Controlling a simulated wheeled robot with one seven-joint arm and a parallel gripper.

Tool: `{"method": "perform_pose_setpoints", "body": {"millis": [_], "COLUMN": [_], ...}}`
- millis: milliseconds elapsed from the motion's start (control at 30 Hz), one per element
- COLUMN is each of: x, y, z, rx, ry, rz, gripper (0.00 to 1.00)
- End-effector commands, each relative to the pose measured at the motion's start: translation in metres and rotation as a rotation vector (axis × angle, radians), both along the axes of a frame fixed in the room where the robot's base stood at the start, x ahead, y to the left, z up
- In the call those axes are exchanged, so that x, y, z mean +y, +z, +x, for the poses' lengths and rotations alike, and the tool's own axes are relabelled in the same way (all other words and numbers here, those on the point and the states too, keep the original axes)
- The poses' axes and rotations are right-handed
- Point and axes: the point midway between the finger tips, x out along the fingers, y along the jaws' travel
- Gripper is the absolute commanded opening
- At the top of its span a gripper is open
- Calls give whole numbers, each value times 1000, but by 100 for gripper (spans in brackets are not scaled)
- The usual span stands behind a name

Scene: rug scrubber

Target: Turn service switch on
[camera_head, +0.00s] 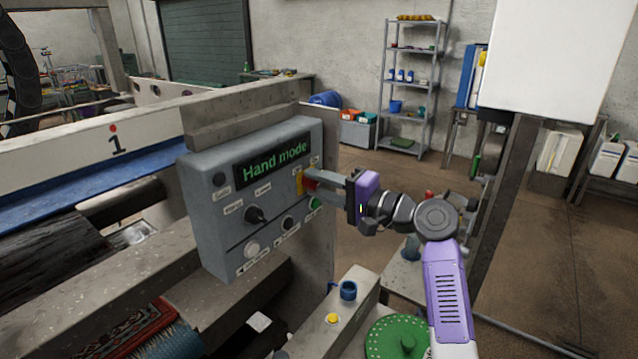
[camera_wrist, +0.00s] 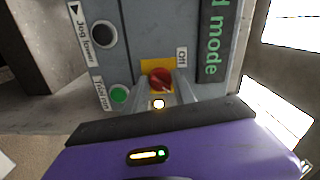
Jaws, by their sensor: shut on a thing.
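The service switch (camera_wrist: 160,78) is a red rotary knob on a yellow plate, on the right part of the grey control box (camera_head: 215,215). A label reading "Off" sits beside it in the wrist view. My gripper (camera_head: 318,182) reaches the box from the right in the head view. Its fingers (camera_wrist: 160,98) are shut on the red knob, one on each side. The fingers hide part of the knob and plate. The display (camera_head: 272,163) reads "Hand mode" in green letters.
A green button (camera_head: 315,203) sits just below the switch. A black knob (camera_head: 256,214), a white button (camera_head: 251,249) and a dark button (camera_head: 287,223) are on the same panel. A green round disc (camera_head: 398,338) lies below my arm.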

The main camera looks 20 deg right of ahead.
Motion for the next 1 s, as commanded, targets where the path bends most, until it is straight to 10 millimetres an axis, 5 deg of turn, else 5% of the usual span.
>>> {"method": "perform_pose_setpoints", "body": {"millis": [167, 200, 300, 667, 1000], "x": [-1, -1, -1, -3, -33], "y": [-2, -2, -1, -1, -3], "z": [0, 0, 0, -3, -43], "rx": [3, 3, 3, 1, 0], "ry": [-2, -1, -1, -1, -3], "rz": [1, 1, 1, 0, -1], "gripper": [0, 37, 53, 53, 53]}}
